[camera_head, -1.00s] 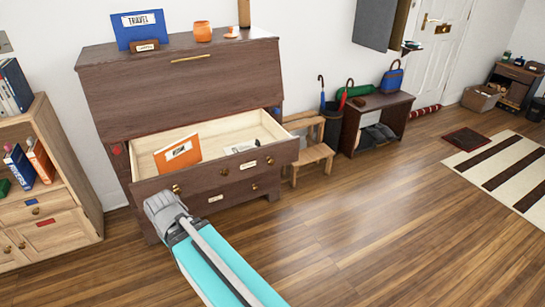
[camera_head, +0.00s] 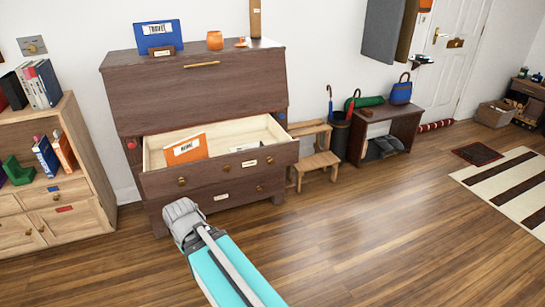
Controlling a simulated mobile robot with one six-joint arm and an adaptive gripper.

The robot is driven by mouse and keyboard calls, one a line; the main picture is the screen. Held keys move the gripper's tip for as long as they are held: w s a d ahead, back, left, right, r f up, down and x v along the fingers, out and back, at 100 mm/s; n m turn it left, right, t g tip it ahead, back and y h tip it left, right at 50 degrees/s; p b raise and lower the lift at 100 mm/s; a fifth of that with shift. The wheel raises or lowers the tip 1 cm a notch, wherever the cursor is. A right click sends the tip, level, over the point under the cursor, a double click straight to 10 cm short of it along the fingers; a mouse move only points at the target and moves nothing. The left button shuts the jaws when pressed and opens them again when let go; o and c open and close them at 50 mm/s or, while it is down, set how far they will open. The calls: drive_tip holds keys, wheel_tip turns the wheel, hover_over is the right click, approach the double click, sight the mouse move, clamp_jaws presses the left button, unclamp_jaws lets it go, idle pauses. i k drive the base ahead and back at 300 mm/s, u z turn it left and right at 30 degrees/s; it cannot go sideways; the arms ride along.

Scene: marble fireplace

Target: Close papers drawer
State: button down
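The dark wooden dresser (camera_head: 192,91) stands against the wall. Its upper drawer (camera_head: 215,176) is pulled open, with a pale inside, two round knobs and a white label. An orange folder (camera_head: 186,149) and some small papers lie in it. A second drawer (camera_head: 225,197) below it is shut and also has a label. My arm, grey and turquoise, reaches up from the bottom of the picture. Its end, my gripper (camera_head: 182,213), is in front of and below the open drawer's left part, seemingly apart from it. The fingers cannot be made out.
A pale bookcase (camera_head: 92,150) with books and small drawers stands to the left. A wooden step stool (camera_head: 316,160), a dark bin (camera_head: 339,139) with umbrellas and a bench (camera_head: 398,125) stand to the right. The wooden floor (camera_head: 340,240) in front is clear.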

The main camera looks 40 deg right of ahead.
sight(158, 179)
drive_tip(key=u, duration=1.05)
drive_tip(key=i, duration=1.35)
drive_tip(key=z, duration=1.6)
